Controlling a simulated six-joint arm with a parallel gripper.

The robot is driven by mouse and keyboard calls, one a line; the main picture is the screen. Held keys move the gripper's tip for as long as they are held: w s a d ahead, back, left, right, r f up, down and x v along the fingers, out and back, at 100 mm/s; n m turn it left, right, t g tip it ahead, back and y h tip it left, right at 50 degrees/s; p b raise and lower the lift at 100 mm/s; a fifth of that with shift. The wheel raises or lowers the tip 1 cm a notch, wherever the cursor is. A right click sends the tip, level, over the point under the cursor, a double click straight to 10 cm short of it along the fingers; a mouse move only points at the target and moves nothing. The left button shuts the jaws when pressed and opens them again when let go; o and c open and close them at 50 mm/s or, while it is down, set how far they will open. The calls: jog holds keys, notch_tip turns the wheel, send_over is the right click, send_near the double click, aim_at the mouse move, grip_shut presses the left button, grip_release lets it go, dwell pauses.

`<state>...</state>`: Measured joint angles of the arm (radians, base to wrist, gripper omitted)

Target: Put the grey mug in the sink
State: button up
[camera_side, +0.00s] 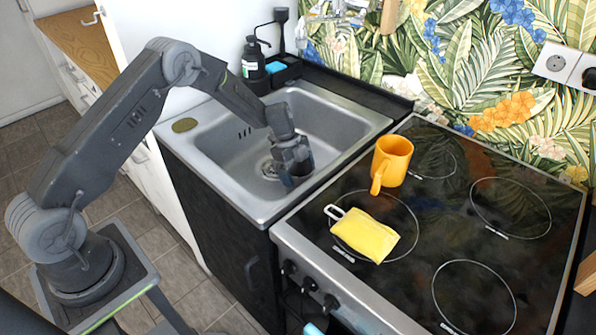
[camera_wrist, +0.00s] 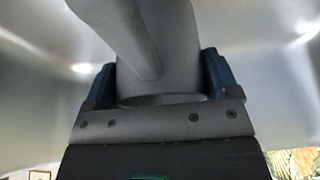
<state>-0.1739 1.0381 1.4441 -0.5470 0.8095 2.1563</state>
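The grey mug (camera_wrist: 170,82) fills the space between my two fingers in the wrist view, with a finger close against each side. In the side view my gripper (camera_side: 291,174) points down inside the steel sink (camera_side: 228,156), low over the basin near the drain. The mug is mostly hidden behind the fingers there, with only a small dark grey part (camera_side: 304,166) showing. I cannot tell whether the mug touches the sink floor.
An orange mug (camera_side: 392,161) and a yellow packet (camera_side: 366,234) with a pale loop sit on the black stove (camera_side: 450,215) right of the sink. A dark soap bottle (camera_side: 253,62) and caddy stand behind the sink. The sink's walls surround my gripper.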

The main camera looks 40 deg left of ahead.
jog(key=o, duration=0.3)
jog(key=v, duration=1.3)
jog(key=s+d+r+n+t+y, duration=0.1)
jog(key=s+d+r+n, duration=0.15)
jog(key=r, duration=0.25)
jog(key=s+d+r+n, duration=0.1)
jog(key=s+r+n, duration=0.15)
jog(key=r, duration=0.25)
jog(key=s+d+r+n+t+y, duration=0.1)
jog(key=s+d+r+n+y, duration=0.15)
jog(key=s+r, duration=0.6)
jog(key=s+d+n+t, duration=0.2)
jog(key=s+n, duration=0.8)
jog(key=s, duration=0.9)
jog(key=shift+r+t+y, duration=0.35)
jog(key=shift+t+y, duration=0.1)
jog(key=shift+t, duration=0.35)
